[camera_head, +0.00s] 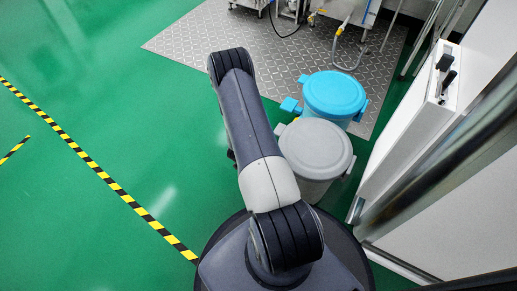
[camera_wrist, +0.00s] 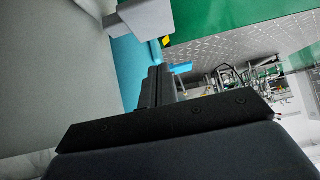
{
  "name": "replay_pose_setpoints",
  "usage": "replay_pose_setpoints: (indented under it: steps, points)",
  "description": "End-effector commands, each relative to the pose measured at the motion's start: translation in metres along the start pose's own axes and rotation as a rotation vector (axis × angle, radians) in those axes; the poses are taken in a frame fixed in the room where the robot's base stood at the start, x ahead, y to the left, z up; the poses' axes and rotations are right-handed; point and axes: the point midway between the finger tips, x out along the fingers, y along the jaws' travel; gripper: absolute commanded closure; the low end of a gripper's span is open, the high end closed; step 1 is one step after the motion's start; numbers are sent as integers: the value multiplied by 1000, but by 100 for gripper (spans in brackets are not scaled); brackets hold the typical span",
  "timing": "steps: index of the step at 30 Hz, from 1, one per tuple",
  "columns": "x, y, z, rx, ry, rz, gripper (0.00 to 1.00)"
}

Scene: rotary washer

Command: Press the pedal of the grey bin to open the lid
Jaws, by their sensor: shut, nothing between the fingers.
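The grey bin (camera_head: 316,150) stands upright to the right of my arm in the head view, with its round lid shut. A small grey tab (camera_head: 279,129) juts from its left side, partly hidden by my arm. In the wrist view the bin's grey wall (camera_wrist: 55,75) fills the left side. A grey block (camera_wrist: 145,18) sticks out from it at the top and looks like the pedal. My gripper (camera_wrist: 156,72) is shut and empty, beside the bin wall and below the block in the picture. Contact cannot be told. The head view does not show the gripper.
A blue bin (camera_head: 334,95) with a shut lid stands right behind the grey one; its blue tab (camera_head: 290,104) juts left. A white cabinet (camera_head: 415,140) stands close on the right. A metal floor plate (camera_head: 215,45) lies behind. Green floor (camera_head: 110,120) is clear on the left.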

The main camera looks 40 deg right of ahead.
Motion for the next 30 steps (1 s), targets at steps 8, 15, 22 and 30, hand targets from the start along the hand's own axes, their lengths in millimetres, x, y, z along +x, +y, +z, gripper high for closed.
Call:
replay_pose_setpoints:
  steps: [8,15,22,30]
  points:
    - [58,1,11,-1,-2,1,100]
    - [74,0,27,-1,-1,0,100]
    - [75,0,29,-1,-1,0,100]
    - [77,0,31,-1,-1,0,100]
